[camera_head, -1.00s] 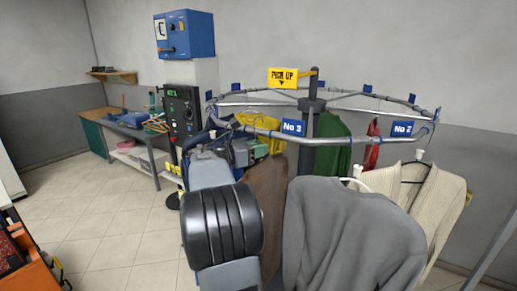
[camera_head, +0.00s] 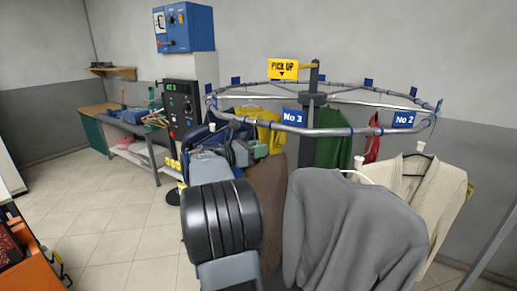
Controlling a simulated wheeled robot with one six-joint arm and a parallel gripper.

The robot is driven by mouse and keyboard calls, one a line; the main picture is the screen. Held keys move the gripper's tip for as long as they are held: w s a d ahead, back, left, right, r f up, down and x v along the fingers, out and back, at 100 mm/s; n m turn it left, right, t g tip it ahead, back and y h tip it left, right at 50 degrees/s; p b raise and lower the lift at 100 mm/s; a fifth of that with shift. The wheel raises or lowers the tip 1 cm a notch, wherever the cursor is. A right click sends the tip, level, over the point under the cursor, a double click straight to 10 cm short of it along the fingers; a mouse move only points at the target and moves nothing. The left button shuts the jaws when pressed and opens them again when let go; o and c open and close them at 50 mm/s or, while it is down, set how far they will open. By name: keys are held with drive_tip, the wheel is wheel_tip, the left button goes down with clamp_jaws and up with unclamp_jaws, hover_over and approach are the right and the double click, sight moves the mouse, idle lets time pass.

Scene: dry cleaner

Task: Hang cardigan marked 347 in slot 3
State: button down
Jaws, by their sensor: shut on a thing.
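My gripper (camera_head: 246,152) is at the far end of my arm, below the front rail and left of the No 3 sign (camera_head: 294,118). It is shut on what appears to be a brown garment (camera_head: 268,195), which hangs just beyond my arm. My arm hides its left side, and the jaws' hold is hard to see. No mark 347 is readable on any garment. The round rail (camera_head: 340,132) carries blue number signs. A grey sweater (camera_head: 350,225) and a cream cardigan (camera_head: 425,190) on a dark hanger hang at right.
Yellow (camera_head: 268,125), green (camera_head: 333,152) and red (camera_head: 372,149) garments hang farther back. A yellow PICK UP sign (camera_head: 283,69) tops the rack. A control panel (camera_head: 182,110) and workbench (camera_head: 125,130) stand left. Floor (camera_head: 120,235) is clear at left; an orange unit (camera_head: 38,250) is lower left.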

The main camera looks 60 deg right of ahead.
drive_tip(key=shift+f, duration=0.2)
idle(0.6)
drive_tip(key=c, duration=0.8)
unclamp_jaws()
drive_tip(key=b+v, duration=0.3)
drive_tip(key=v, duration=1.1)
